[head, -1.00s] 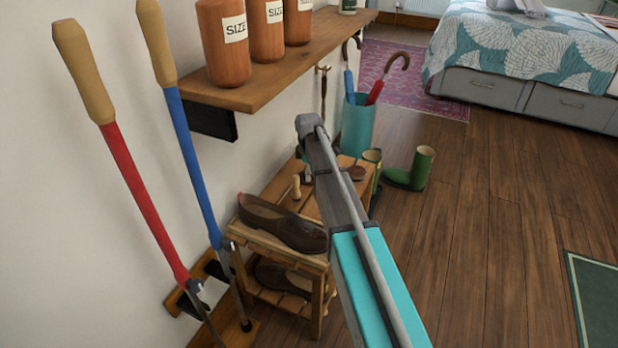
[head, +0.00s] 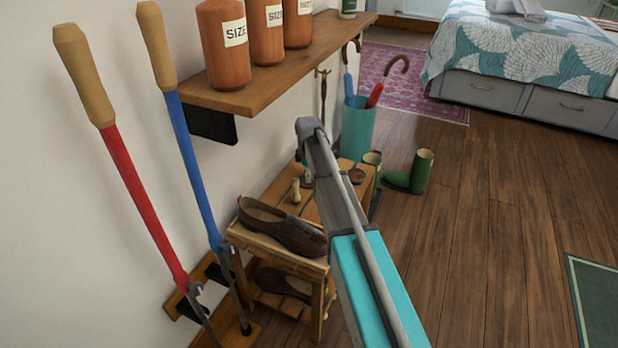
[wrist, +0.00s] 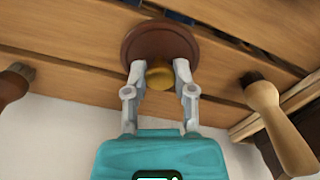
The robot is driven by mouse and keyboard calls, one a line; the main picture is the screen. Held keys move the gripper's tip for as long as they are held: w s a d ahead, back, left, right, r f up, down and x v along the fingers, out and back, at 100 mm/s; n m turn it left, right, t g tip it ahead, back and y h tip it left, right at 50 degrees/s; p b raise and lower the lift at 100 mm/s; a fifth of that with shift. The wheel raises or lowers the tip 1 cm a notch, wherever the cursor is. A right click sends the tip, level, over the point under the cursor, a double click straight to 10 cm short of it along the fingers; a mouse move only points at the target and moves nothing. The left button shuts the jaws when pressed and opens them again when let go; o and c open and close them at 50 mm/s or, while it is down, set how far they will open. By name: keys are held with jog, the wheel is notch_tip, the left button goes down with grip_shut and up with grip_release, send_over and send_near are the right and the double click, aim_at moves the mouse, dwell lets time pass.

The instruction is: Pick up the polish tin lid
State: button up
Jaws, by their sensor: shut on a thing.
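The polish tin lid (wrist: 133,45) is a round brown disc with a gold knob (wrist: 160,74), seen in the wrist view over the slatted wooden top of the shoe rack. My gripper (wrist: 161,72) is shut on the knob, one grey finger on each side. I cannot tell whether the lid is clear of the surface beneath it.
A pale-handled brush (wrist: 284,130) lies right of the lid, and a brown-handled item (wrist: 14,84) is at left. The shoe rack (head: 319,290) holds brown shoes (head: 280,226). Above it, a wall shelf (head: 275,78) carries orange bottles. Floor at right is open.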

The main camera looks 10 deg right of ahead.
jog(key=shift+r, duration=0.15)
notch_tip(320, 180, up, 3)
jog(key=p, duration=0.3)
jog(key=s+r+p, duration=0.9)
jog(key=s+p, duration=0.1)
jog(key=s, duration=0.4)
jog(key=shift+a+r, duration=0.25)
jog(key=shift+r, duration=0.1)
jog(key=shift+w+d, duration=0.1)
jog(key=w+d+f+b, duration=0.1)
jog(key=w+d, duration=0.5)
jog(key=d, duration=0.2)
jog(key=w+d+f+b, duration=0.2)
jog(key=w+d, duration=0.3)
jog(key=d, duration=0.4)
jog(key=shift+w+f, duration=0.15)
jog(key=shift+w, duration=0.2)
jog(key=shift+f+b, duration=0.15)
jog(key=shift+b, duration=0.2)
